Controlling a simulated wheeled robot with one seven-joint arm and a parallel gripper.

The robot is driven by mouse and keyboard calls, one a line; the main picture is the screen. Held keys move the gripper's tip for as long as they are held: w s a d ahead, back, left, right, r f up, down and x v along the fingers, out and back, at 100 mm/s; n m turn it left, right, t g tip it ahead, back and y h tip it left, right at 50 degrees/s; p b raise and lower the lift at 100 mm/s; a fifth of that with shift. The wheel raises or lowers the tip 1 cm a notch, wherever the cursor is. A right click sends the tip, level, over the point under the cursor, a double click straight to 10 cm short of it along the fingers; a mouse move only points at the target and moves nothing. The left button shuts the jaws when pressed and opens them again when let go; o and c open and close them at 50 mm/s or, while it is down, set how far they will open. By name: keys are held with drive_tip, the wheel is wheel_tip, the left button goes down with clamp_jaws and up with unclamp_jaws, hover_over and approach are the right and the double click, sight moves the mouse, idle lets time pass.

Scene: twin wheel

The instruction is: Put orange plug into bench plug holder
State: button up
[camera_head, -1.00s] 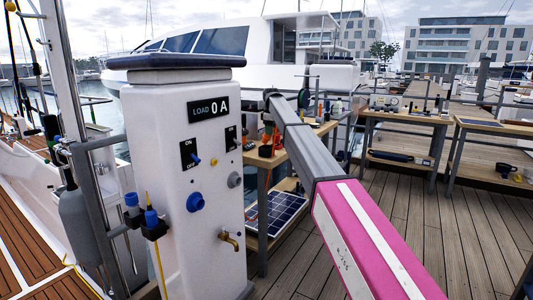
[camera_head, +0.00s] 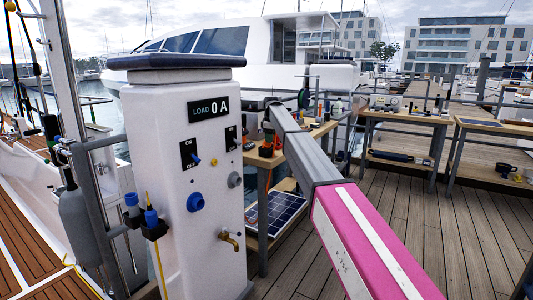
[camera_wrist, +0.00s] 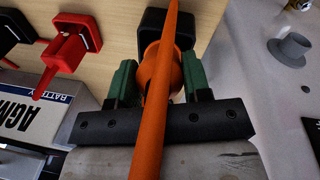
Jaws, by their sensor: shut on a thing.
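In the wrist view, my gripper (camera_wrist: 158,88) has green fingers shut on the orange plug (camera_wrist: 149,68). Its thick orange cable runs up and down through the middle of the picture and hides part of the plug. A black square holder (camera_wrist: 155,20) on the wooden bench lies directly beyond the plug. The plug's front end overlaps it; I cannot tell whether it is inside or only in front.
A red plug in a red holder (camera_wrist: 75,42) and a black one (camera_wrist: 12,30) stand left of the plug, above a battery (camera_wrist: 30,112). The white pedestal (camera_head: 205,120) stands close by, left of the bench. A solar panel (camera_head: 272,216) lies on the lower shelf.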

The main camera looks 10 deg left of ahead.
drive_tip(key=o, duration=1.1)
drive_tip(key=r, duration=0.3)
drive_tip(key=s+r, duration=0.1)
drive_tip(key=r, duration=0.6)
drive_tip(key=shift+s+d+r, duration=0.25)
drive_tip(key=shift+r, duration=0.1)
drive_tip(key=shift+f, duration=0.1)
